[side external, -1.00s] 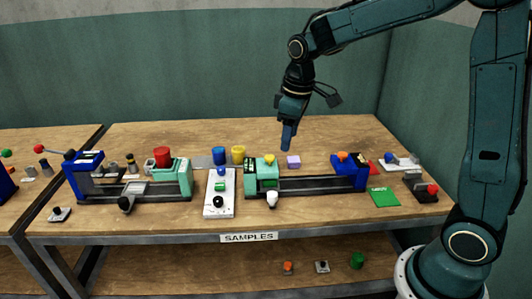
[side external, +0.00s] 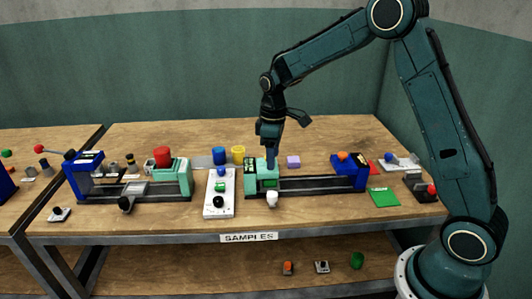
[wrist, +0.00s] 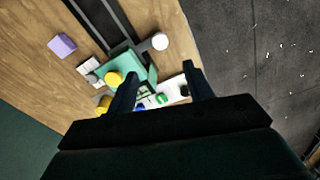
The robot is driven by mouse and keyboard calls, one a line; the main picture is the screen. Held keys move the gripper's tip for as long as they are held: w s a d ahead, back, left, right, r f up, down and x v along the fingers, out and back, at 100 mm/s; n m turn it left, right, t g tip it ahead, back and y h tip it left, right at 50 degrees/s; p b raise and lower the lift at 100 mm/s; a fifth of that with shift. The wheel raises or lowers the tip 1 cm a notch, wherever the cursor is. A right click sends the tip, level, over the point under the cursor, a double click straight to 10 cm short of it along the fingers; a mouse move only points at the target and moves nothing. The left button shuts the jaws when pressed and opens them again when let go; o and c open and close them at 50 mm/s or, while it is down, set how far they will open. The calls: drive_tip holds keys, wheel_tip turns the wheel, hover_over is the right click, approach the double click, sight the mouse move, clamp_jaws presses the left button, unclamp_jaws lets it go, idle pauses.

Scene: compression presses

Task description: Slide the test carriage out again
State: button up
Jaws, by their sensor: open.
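The press on the right of the main table has a mint-green block (side external: 262,179) at its left end, a blue block (side external: 350,172) with an orange knob at its right end, and dark rails (side external: 310,185) between them. A white ball knob (side external: 272,199) sticks out at the front beside the green block. I cannot make out the test carriage clearly; it may be the part with this knob. My gripper (side external: 270,165) points down at the green block, hiding its yellow knob in the side view. In the wrist view its open, empty fingers (wrist: 155,80) are beside the green block (wrist: 140,62) and yellow knob (wrist: 113,78).
A white panel (side external: 219,205) with buttons stands just left of this press. Blue and yellow cylinders (side external: 238,154) and a lilac block (side external: 293,162) are behind. Another press (side external: 160,192) with a red knob is further left. A green mat (side external: 383,197) lies at the right.

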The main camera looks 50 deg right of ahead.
sight(273, 194)
wheel_tip(273, 194, down, 13)
drive_tip(key=shift+f, duration=0.15)
idle(0.6)
drive_tip(key=shift+s, duration=0.1)
clamp_jaws()
